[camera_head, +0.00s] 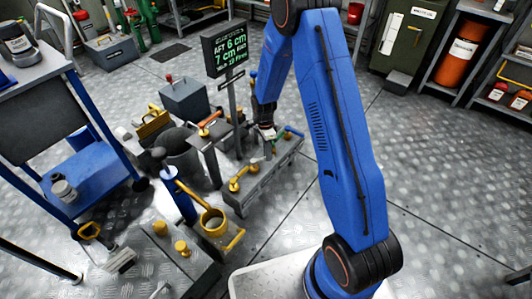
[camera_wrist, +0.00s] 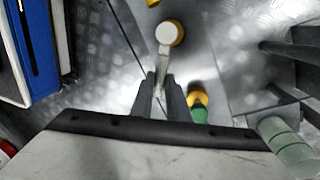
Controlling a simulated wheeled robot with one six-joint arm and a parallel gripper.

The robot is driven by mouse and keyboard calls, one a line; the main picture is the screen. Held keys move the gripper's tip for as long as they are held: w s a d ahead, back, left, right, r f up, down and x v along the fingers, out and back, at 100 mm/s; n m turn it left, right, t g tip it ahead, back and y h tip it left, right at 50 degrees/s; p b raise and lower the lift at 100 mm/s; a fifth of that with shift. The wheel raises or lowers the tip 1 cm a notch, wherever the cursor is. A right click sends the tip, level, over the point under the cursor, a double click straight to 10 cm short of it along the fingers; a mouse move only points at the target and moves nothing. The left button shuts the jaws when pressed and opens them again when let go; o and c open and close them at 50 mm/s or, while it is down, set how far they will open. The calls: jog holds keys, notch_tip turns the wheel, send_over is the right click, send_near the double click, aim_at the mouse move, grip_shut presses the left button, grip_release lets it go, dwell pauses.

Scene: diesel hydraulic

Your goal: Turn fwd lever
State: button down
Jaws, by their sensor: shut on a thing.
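My gripper (camera_wrist: 160,92) is shut on a pale lever (camera_wrist: 160,62) in the wrist view. The lever runs up from between the fingers to a round end with a yellow rim (camera_wrist: 176,33). No label on it can be read. In the head view my gripper (camera_head: 267,133) is low over the far part of a long grey box (camera_head: 262,184) that carries several levers. A green handle with a yellow end (camera_wrist: 199,106) lies just right of the fingers in the wrist view, apart from them. The held lever is mostly hidden in the head view.
A blue handle (camera_head: 293,132) and yellow levers (camera_head: 241,179) stand on the same box. A display (camera_head: 226,49) on a post rises behind it. A blue cart (camera_head: 83,178) is at left. The metal floor right of the box is clear.

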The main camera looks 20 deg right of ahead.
jog(key=s+m, duration=0.1)
jog(key=m, duration=0.1)
jog(key=shift+s+m, duration=0.4)
jog(key=shift+s+a+m+t+y, duration=0.15)
jog(key=shift+s+a+m+y, duration=0.4)
jog(key=shift+m, duration=0.85)
jog(key=shift+s+a+m+t+y, duration=0.1)
jog(key=shift+s+a+m+t, duration=0.15)
jog(key=shift+s+m, duration=0.9)
jog(key=shift+s+a+m+t+y, duration=0.1)
jog(key=shift+s+a+m+y, duration=0.25)
jog(key=shift+m, duration=1.3)
jog(key=shift+s+a, duration=0.1)
jog(key=c, duration=1.7)
grip_release()
jog(key=shift+r, duration=0.1)
